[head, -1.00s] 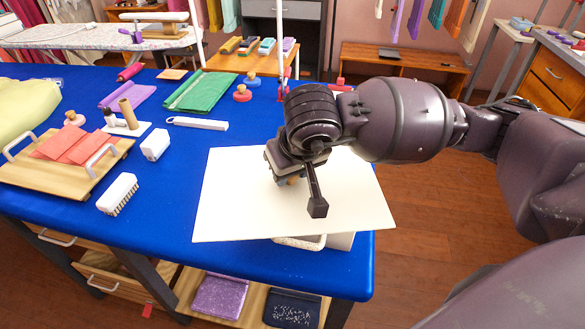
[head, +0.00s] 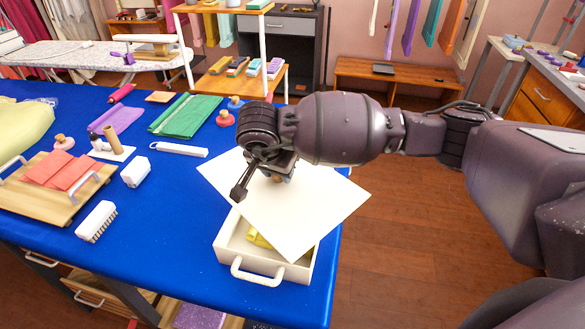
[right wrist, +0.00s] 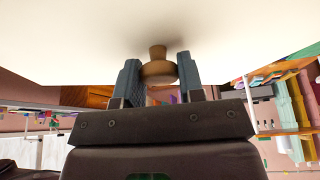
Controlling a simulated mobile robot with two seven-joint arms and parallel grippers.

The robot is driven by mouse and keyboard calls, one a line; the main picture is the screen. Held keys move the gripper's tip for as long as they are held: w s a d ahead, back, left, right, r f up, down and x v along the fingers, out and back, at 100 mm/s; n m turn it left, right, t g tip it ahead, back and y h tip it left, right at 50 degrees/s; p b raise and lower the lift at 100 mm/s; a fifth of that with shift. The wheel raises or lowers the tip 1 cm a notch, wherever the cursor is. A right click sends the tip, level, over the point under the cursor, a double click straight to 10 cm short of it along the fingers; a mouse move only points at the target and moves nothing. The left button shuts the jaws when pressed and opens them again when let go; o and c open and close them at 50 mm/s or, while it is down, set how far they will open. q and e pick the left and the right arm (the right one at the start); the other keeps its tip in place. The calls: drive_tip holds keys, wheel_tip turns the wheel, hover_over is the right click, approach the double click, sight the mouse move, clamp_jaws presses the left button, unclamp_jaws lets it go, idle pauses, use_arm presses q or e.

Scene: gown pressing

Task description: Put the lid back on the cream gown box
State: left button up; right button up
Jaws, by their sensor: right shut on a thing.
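The cream lid (head: 315,215) is a flat pale panel with a wooden knob, which shows in the right wrist view (right wrist: 158,72). My right gripper (head: 277,178) is shut on this knob, one finger on each side in the right wrist view. The lid is turned askew above the cream gown box (head: 228,262), and its corner reaches over the box's front. The box stands at the table's front right edge, with a white handle (head: 257,276) facing front and yellow cloth (head: 257,240) inside. The lid hides the box's back and much of its opening. My left gripper is out of view.
On the blue table (head: 165,265), a brush (head: 96,221), a white block (head: 135,172) and a wooden tray (head: 45,205) with red cloth lie to the left. Green folded cloth (head: 187,115) lies behind. The table is clear just left of the box.

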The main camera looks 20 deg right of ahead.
drive_tip(key=m, duration=0.1)
drive_tip(key=w+m+g+p, duration=0.1)
drive_tip(key=m, duration=0.1)
drive_tip(key=shift+w+f+h, duration=0.1)
drive_tip(key=shift+f+h, duration=0.1)
drive_tip(key=shift+h, duration=0.1)
drive_tip(key=m, duration=0.1)
drive_tip(key=f+m+g, duration=0.1)
drive_tip(key=m, duration=0.1)
drive_tip(key=shift+w+p, duration=0.35)
drive_tip(key=shift+w, duration=0.05)
drive_tip(key=m, duration=0.2)
drive_tip(key=g, duration=0.1)
drive_tip(key=shift+w+d+f+m+h+p, duration=0.25)
drive_tip(key=shift+d+f+m+h+p, duration=0.05)
drive_tip(key=shift+f+m, duration=0.1)
drive_tip(key=m, duration=0.2)
drive_tip(key=g, duration=0.1)
drive_tip(key=shift+w+d+f+m, duration=0.2)
drive_tip(key=shift+d+f+m, duration=0.05)
drive_tip(key=shift+f+m, duration=0.15)
drive_tip(key=shift+f, duration=0.1)
